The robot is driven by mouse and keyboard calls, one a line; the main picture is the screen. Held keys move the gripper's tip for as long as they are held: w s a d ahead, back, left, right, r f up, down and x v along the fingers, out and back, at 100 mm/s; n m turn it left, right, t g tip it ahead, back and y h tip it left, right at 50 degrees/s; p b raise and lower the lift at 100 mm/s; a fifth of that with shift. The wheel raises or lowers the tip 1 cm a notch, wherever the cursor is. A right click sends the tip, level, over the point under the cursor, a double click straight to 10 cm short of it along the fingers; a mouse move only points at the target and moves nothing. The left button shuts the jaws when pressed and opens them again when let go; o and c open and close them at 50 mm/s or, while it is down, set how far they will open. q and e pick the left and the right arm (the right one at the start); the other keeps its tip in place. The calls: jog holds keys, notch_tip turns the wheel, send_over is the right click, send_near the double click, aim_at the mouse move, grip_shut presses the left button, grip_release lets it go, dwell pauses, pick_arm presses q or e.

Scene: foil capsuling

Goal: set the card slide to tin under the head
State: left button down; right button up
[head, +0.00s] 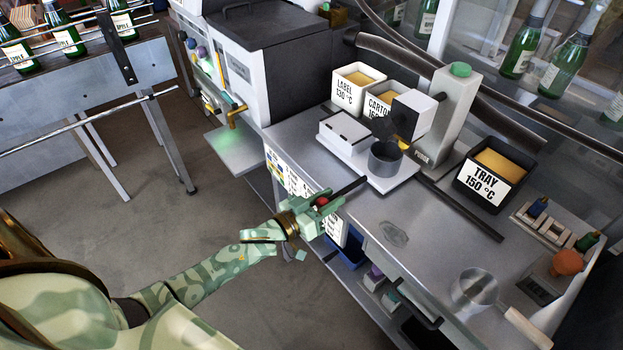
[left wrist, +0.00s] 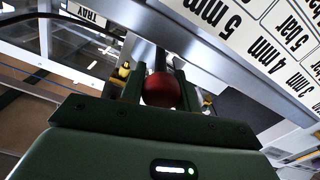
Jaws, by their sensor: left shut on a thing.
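My left gripper (head: 322,203) is at the front edge of the bench, shut on a red ball knob (head: 321,201). The left wrist view shows the red knob (left wrist: 162,90) between the two fingers, with a dark rod running from it toward the bench. The head (head: 410,114) is a white block with a yellow part, on a grey column with a green button. A dark grey cup (head: 385,159) stands on a pale plate below it. Printed cards (left wrist: 235,30) with mm and bar figures show in the wrist view. I cannot make out a tin setting. My right gripper is not in view.
Label (head: 358,88) and carton bins stand behind the head. A dark bar (head: 460,208) lies across the bench. A metal pot (head: 474,291) is at the lower right. Open floor lies left of the bench.

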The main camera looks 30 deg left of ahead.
pick_arm(q)
jog(key=shift+s+d+p, duration=0.2)
jog(key=shift+s+d, duration=0.05)
jog(key=shift+d, duration=0.4)
jog(key=shift+s+d+p, duration=0.15)
jog(key=shift+s+d, duration=0.1)
jog(key=shift+d, duration=0.35)
jog(key=shift+s+d+p, duration=0.2)
jog(key=shift+s+d, duration=0.05)
jog(key=shift+d, duration=0.4)
jog(key=c, duration=1)
grip_release()
jog(key=shift+c, duration=0.2)
jog(key=shift+s+a, duration=0.1)
jog(key=shift+s, duration=0.05)
jog(key=p+v, duration=0.2)
jog(key=v, duration=1.4)
jog(key=shift+f, duration=0.1)
